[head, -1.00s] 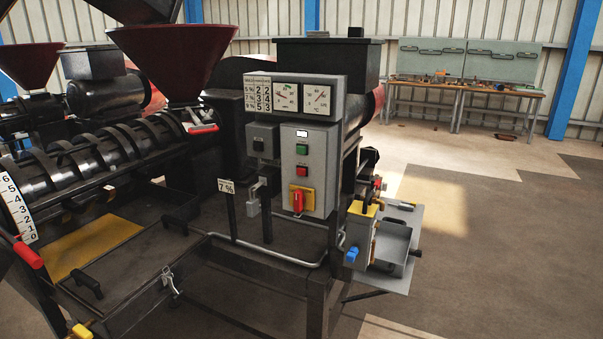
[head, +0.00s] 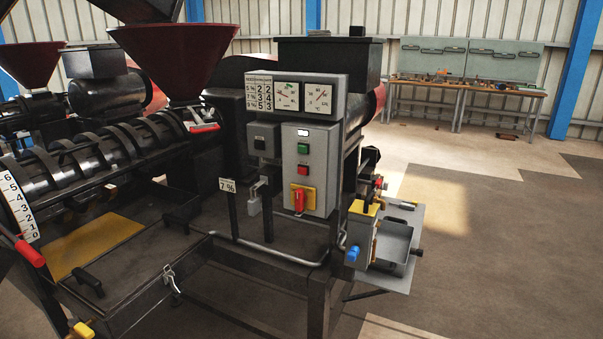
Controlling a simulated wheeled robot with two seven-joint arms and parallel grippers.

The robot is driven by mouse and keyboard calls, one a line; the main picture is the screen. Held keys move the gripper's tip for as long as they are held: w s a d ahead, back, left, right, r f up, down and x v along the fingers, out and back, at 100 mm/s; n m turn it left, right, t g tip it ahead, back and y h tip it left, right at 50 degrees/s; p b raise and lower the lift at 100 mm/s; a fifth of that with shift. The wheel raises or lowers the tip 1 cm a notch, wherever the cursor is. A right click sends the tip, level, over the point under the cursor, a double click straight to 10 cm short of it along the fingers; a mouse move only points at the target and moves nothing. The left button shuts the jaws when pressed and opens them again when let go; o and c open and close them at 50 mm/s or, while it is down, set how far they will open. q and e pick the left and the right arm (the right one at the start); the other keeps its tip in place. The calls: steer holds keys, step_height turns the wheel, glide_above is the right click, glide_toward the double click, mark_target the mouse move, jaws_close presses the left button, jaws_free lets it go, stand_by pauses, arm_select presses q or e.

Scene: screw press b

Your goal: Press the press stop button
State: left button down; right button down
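The control box (head: 319,190) is a grey panel on the front of the press, right of centre in the head view. A red push button (head: 302,170), which looks like the stop button, sits in its middle. A green button (head: 303,149) is above it, and a small white lit lamp (head: 303,133) is above that. A red rotary switch (head: 298,201) on a yellow plate is below. Neither of my grippers is in view, and nothing covers the buttons.
Two gauges (head: 287,96) and a number chart are above the control box. A smaller grey switch box (head: 264,140) is to its left. A metal tray (head: 390,245) juts out at right. A workbench (head: 465,92) stands far behind. The floor at right is open.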

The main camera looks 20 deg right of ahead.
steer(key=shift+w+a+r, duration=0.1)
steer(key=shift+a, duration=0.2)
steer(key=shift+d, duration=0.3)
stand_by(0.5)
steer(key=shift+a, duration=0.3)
